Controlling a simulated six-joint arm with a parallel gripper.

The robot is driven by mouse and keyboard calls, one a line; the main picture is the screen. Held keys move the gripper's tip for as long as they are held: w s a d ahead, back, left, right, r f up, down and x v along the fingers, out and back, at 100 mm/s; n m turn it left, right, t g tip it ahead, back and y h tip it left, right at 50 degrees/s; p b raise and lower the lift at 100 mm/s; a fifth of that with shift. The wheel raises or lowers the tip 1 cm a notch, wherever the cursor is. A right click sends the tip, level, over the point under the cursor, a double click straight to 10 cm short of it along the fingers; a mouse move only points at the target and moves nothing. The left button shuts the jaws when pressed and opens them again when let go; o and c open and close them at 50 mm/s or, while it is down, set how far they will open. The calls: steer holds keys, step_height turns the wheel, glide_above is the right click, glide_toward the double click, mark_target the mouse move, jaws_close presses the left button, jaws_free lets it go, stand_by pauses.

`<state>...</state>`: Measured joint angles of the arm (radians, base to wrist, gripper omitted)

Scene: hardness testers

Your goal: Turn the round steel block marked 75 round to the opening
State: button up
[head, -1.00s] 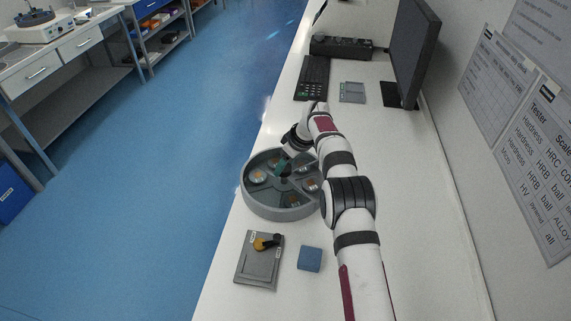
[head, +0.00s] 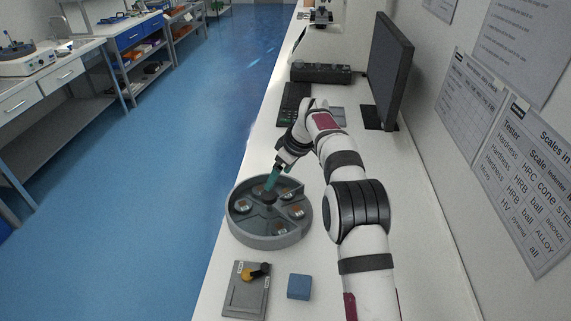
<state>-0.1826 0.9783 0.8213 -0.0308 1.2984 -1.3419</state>
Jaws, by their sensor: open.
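A round grey carousel tray (head: 238,228) stands on the white bench, divided into compartments by walls that meet at a dark central hub (head: 269,197). Several small round blocks lie in the compartments, one at the left (head: 242,205) and one at the right (head: 298,212). Their markings are too small to read, so I cannot tell which is 75. An opening in the tray cannot be made out. My gripper (head: 271,184) points down with its teal fingers open, at the hub. I cannot tell if they touch it or stand around it.
A grey plate with a black and yellow lever (head: 244,297) and a blue block (head: 299,287) lie in front of the tray. Behind my arm are a keyboard (head: 293,103), a dark control box (head: 321,73) and a monitor (head: 389,70). The bench's left edge runs close beside the tray.

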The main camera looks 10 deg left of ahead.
steer(key=v, duration=0.6)
steer(key=shift+r, duration=0.2)
steer(key=shift+s+d, duration=0.1)
steer(key=shift+d, duration=0.05)
steer(key=s+d+r+m, duration=0.2)
steer(key=s+d+m, duration=0.1)
steer(key=s, duration=0.4)
steer(key=s+d+r+m+g+h, duration=0.1)
steer(key=s+d+r+m, duration=0.15)
steer(key=s, duration=0.45)
steer(key=s+d+r+m, duration=0.2)
steer(key=s+r+m, duration=0.15)
steer(key=s, duration=0.35)
steer(key=s+d+f+m, duration=0.1)
steer(key=s+f+m, duration=0.1)
steer(key=s, duration=0.5)
steer(key=s+d+f+m+g, duration=0.1)
steer(key=s+f+m, duration=0.2)
steer(key=s, duration=0.5)
steer(key=s+d+f+m+h, duration=0.1)
steer(key=s+d+f+m, duration=0.1)
steer(key=s, duration=0.5)
steer(key=shift+s+f+m, duration=0.4)
steer(key=shift+f+m, duration=0.2)
steer(key=shift+m, duration=0.2)
